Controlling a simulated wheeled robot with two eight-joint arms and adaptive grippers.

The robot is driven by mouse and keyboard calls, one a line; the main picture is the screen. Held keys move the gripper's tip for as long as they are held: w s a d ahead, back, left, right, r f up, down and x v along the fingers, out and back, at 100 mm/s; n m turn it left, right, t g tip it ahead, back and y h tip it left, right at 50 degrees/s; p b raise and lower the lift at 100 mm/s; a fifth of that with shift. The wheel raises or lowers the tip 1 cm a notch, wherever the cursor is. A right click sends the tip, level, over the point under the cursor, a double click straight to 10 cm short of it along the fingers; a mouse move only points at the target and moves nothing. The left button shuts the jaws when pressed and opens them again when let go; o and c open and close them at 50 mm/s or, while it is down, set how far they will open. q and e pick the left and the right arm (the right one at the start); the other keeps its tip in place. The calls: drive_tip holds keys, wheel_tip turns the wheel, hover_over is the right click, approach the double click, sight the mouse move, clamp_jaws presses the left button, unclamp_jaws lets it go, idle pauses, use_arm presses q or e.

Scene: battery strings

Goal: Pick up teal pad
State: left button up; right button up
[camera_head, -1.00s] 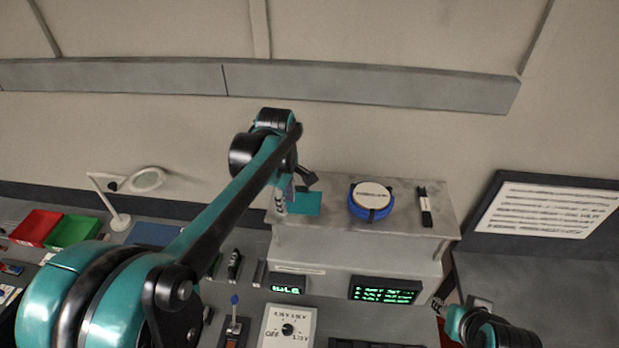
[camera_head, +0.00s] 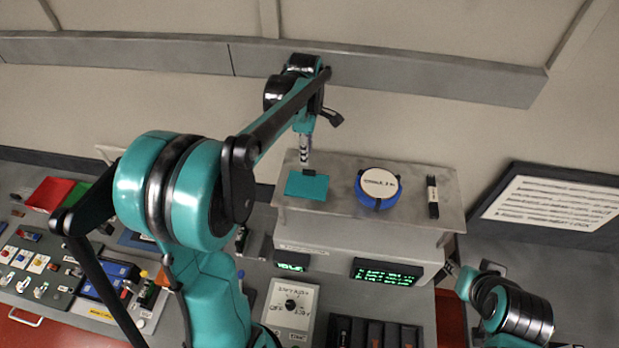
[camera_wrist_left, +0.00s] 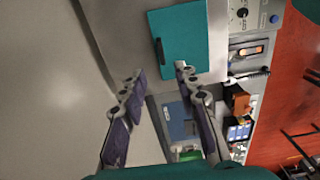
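The teal pad (camera_head: 306,187) is a flat square lying on the left part of a grey metal shelf. In the left wrist view the pad (camera_wrist_left: 183,45) shows just beyond the fingers, with a small dark strip on its left side. My left gripper (camera_head: 306,157) is at the pad's back edge in the head view. In the left wrist view its two fingers (camera_wrist_left: 158,75) are apart with nothing between them; the right finger's tip overlaps the pad's near edge, and contact cannot be told. My right gripper (camera_head: 449,273) is beside the shelf's right end, its fingers unclear.
On the shelf (camera_head: 335,218) stand a blue round item with a white top (camera_head: 379,187) and a black marker-like stick (camera_head: 432,197). Green displays (camera_head: 387,273) sit below. A framed sheet (camera_head: 553,204) is at right. Red and green bins (camera_head: 50,193) are at left.

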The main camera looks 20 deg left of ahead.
sight(307, 183)
use_arm(q)
drive_tip(key=f, duration=0.2)
drive_tip(key=f+p, duration=0.1)
drive_tip(key=f, duration=0.1)
drive_tip(key=d+f, duration=0.1)
drive_tip(key=f, duration=0.1)
drive_tip(key=shift+f, duration=0.3)
drive_tip(key=shift+s, duration=0.1)
clamp_jaws()
